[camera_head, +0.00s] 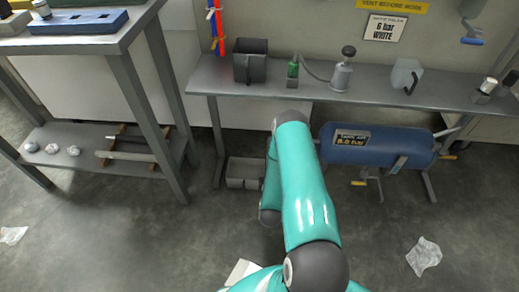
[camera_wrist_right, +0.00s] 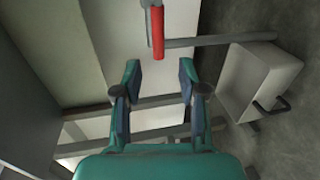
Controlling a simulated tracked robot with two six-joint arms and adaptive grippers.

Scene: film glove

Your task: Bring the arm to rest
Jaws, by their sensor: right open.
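My teal arm (camera_head: 305,195) rises from the bottom middle of the head view and bends at a dark joint near the workbench. Its gripper is hidden in that view. In the right wrist view my right gripper (camera_wrist_right: 159,78) is open, with its two fingers apart and nothing between them. My left gripper shows in neither view.
A blue tank (camera_head: 375,146) lies below. A table (camera_head: 95,45) is at left. Crumpled paper (camera_head: 424,256) lies on the open floor at right.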

